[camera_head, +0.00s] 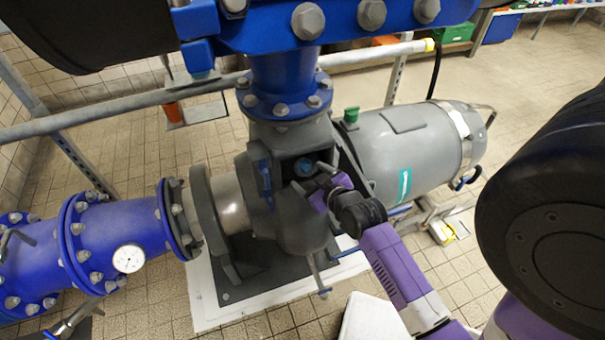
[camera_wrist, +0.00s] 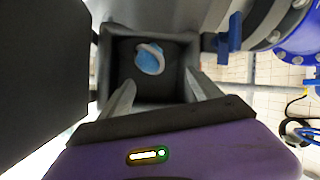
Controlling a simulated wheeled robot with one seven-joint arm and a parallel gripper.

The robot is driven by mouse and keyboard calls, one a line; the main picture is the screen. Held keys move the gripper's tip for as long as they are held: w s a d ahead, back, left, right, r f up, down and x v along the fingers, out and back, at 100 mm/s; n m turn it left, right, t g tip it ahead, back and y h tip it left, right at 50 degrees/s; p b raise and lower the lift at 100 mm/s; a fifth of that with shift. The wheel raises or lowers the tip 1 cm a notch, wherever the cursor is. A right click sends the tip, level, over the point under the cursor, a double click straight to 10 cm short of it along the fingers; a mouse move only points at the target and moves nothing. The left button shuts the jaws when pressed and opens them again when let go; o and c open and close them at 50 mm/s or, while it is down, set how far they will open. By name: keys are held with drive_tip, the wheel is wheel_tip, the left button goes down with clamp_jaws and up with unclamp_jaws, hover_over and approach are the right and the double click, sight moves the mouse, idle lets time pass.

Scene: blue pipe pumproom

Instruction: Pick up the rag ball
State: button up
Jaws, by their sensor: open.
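The rag ball (camera_wrist: 150,58) is a small blue and white bundle inside a dark square recess (camera_wrist: 115,78) of the grey pump housing. In the head view the rag ball (camera_head: 303,167) shows as a small blue patch in the opening, partly hidden by my gripper. My gripper (camera_wrist: 157,95) is open and empty, its two fingers pointing at the recess, one on each side of its lower part. The rag ball is ahead of the fingertips and apart from them. In the head view my gripper (camera_head: 322,176) is at the front of the opening.
A blue handle (camera_wrist: 230,38) sticks out beside the recess in the wrist view. A grey motor (camera_head: 405,150) stands to the right, a blue flanged pipe (camera_head: 120,235) with a gauge (camera_head: 129,258) to the left, and blue pipework above.

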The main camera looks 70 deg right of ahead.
sight(303, 166)
drive_tip(key=shift+w+d+f, duration=0.1)
drive_tip(key=shift+d+f, duration=0.1)
drive_tip(key=shift+d, duration=0.3)
drive_tip(key=shift+w+d+f, duration=0.1)
drive_tip(key=shift+d+f, duration=0.05)
drive_tip(key=shift+d, duration=0.35)
drive_tip(key=x, duration=0.7)
drive_tip(key=shift+d, duration=0.2)
drive_tip(key=shift+c, duration=0.2)
drive_tip(key=c, duration=1.4)
